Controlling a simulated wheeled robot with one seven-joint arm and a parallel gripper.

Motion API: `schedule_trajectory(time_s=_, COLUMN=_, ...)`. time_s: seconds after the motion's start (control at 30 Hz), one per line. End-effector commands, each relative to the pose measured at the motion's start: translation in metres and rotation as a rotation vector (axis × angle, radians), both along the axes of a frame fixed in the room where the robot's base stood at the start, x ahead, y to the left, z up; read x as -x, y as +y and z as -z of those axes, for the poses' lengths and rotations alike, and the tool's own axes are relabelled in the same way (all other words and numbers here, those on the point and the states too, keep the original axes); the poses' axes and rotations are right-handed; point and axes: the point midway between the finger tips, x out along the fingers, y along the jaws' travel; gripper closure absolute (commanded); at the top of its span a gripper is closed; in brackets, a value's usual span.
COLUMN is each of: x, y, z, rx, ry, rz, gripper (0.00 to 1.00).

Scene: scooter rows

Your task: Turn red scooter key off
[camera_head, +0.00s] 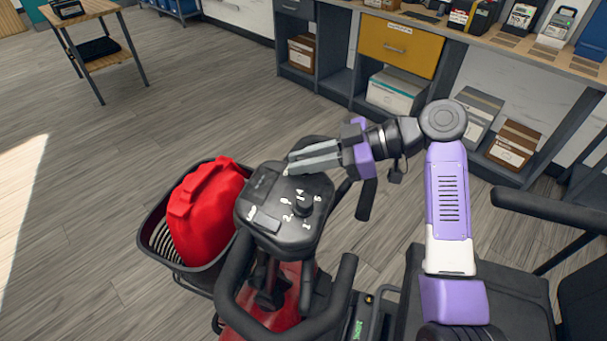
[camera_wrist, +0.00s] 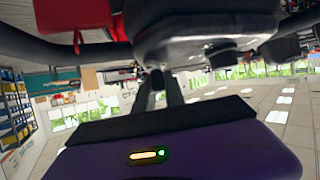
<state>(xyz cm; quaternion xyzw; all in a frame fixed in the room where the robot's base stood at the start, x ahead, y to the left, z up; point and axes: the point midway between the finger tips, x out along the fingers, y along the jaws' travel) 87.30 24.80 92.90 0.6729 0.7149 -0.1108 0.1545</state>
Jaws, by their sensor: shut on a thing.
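The red scooter (camera_head: 262,315) stands below me, its dark control console (camera_head: 275,234) facing up with white markings and a round knob (camera_head: 303,203). My gripper (camera_head: 291,163) reaches in from the right, its grey fingers close together at the console's far right edge. It is shut on the scooter key, which is mostly hidden by the fingertips; which way the key is turned cannot be told. In the wrist view, my fingers (camera_wrist: 165,90) run up under the dark console (camera_wrist: 200,30), and the key does not show.
A black basket (camera_head: 150,243) with a red bag (camera_head: 207,205) hangs left of the console. Black handlebars (camera_head: 335,290) curve around the near side. Shelving with a yellow drawer (camera_head: 398,45) stands at the back. A small wooden table (camera_head: 78,12) is at the far left. The floor between is clear.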

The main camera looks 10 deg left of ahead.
Motion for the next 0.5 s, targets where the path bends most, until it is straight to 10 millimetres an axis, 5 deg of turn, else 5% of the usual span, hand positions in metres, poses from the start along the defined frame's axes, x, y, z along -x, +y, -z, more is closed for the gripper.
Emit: schedule_trajectory(time_s=0.5, x=0.0, y=0.0004, z=0.0007, rx=0.008, ry=-0.032, rz=-0.208, gripper=1.0)
